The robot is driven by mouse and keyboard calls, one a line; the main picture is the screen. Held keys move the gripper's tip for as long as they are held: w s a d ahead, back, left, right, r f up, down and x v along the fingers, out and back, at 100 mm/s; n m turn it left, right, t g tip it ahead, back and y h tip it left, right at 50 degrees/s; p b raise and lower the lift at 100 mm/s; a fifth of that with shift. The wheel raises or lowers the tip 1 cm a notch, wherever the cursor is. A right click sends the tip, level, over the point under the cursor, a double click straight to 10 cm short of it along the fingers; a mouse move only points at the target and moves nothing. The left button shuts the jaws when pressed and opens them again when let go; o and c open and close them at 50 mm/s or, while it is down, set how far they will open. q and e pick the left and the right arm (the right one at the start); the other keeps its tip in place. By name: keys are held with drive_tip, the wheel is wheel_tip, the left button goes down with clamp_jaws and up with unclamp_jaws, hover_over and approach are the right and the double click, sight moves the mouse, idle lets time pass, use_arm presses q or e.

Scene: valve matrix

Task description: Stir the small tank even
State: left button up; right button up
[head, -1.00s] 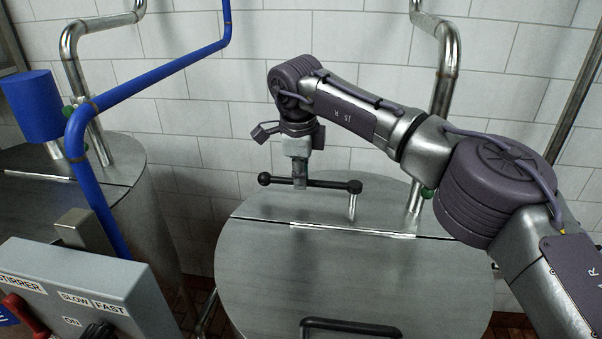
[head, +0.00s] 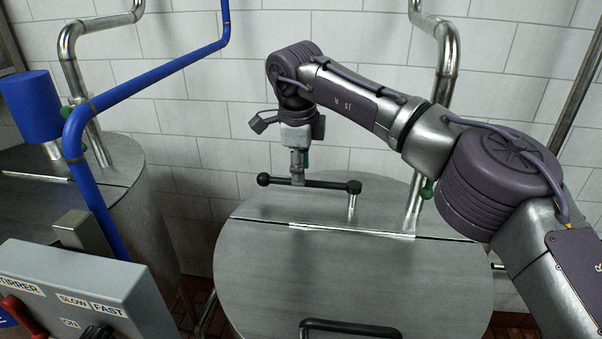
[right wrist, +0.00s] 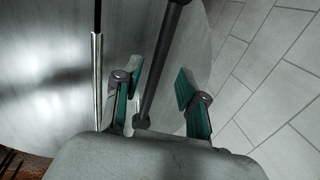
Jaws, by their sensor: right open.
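The steel tank (head: 350,270) stands in the middle of the head view with a flat round lid. A dark crank bar (head: 325,184) with a ball at its left end lies level above the back of the lid. A thin steel post (head: 352,206) rises from the lid under the bar's right end. My right gripper (head: 299,178) points down at the bar, left of its middle. In the right wrist view the gripper (right wrist: 158,85) is open, and the bar (right wrist: 160,65) runs between its two green-padded fingers. Whether a finger touches it I cannot tell. My left gripper is out of view.
A grey control box (head: 85,290) with stirrer switches stands at the lower left. A blue pipe (head: 150,90) and a second tank (head: 60,190) are at the left. A steel pipe (head: 440,90) rises behind the tank at the right. A black lid handle (head: 350,327) is at the front.

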wheel_tip(320, 180, up, 10)
drive_tip(key=s, duration=0.2)
drive_tip(key=shift+f, duration=0.2)
idle(1.1)
